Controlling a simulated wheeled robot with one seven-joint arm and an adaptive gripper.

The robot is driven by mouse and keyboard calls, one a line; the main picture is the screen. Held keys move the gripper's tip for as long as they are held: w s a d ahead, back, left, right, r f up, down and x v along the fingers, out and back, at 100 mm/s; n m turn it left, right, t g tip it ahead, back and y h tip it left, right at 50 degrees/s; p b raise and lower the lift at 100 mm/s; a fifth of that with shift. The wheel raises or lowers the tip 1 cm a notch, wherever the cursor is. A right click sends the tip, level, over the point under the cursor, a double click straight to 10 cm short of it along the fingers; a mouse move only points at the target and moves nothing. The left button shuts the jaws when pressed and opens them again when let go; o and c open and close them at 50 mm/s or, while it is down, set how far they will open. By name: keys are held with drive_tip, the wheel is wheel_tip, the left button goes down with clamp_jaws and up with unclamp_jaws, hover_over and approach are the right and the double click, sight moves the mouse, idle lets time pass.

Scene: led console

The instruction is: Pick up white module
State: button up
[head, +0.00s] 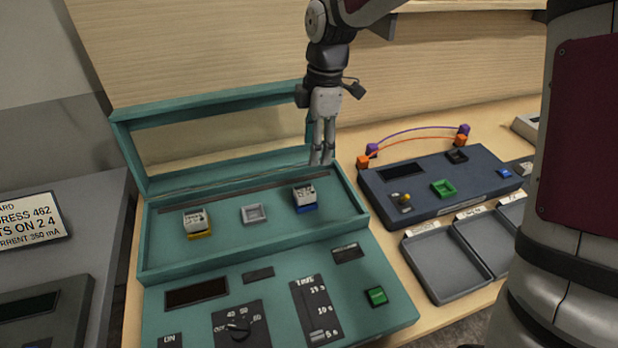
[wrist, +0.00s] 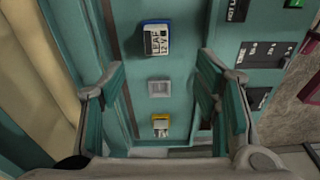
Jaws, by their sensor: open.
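One white-topped module (head: 195,219) with a yellow base sits in the left of the teal console's panel. Another white-topped module (head: 304,194) with a blue base sits on the right. In the wrist view the blue-based module (wrist: 157,41) is at the top, its face printed with dark marks, and the yellow-based module (wrist: 160,125) is lower down. My gripper (head: 321,158) is open and empty, pointing down above the console's right rear part, near the blue-based module. In the wrist view its fingers (wrist: 161,66) stand apart on both sides of the modules.
An empty grey socket (head: 254,214) lies between the modules. The teal console (head: 160,262) has a raised lid frame (head: 127,153) behind. A dark blue box (head: 425,205) with arched wires stands to the right, with grey trays (head: 445,264) before it. A grey unit stands left.

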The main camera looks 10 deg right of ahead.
sight(304, 190)
drive_tip(key=f, duration=0.6)
drive_tip(key=a+f+p, duration=0.1)
drive_tip(key=f, duration=0.2)
drive_tip(key=shift+w+f, duration=0.1)
drive_tip(key=shift+w, duration=0.05)
drive_tip(key=shift+a+f+p, duration=0.2)
drive_tip(key=shift+f+p, duration=0.05)
drive_tip(key=shift+f, duration=0.6)
drive_tip(key=shift+a+f+p, duration=0.2)
drive_tip(key=shift+a+f, duration=0.05)
drive_tip(key=shift+f, duration=0.6)
drive_tip(key=shift+a+f+p, duration=0.2)
drive_tip(key=shift+f+p, duration=0.05)
drive_tip(key=shift+f, duration=0.6)
drive_tip(key=shift+c, duration=0.3)
drive_tip(key=c, duration=1.2)
